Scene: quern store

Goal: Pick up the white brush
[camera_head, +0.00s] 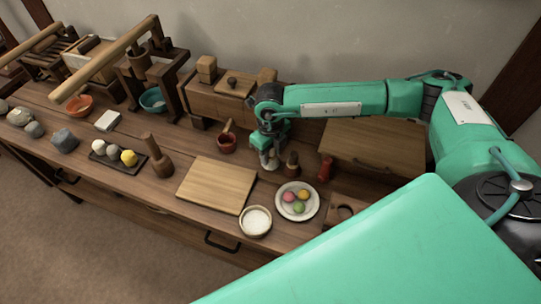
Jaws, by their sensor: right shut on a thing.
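My right gripper (269,152) points down over the back part of the wooden workbench, left of a small dark brown wooden piece (292,165). It is shut on a pale, whitish thing (267,162) that I take to be the white brush. The fingers hide most of it, and I cannot tell if it touches the bench top. My left gripper is not in view.
A red piece (325,169) and a plate (310,208) of coloured balls stand to the right and in front. A white bowl (256,221), a cutting board (196,182), a red-brown pot (227,143) and a wooden box (375,143) are near. The cutting board is bare.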

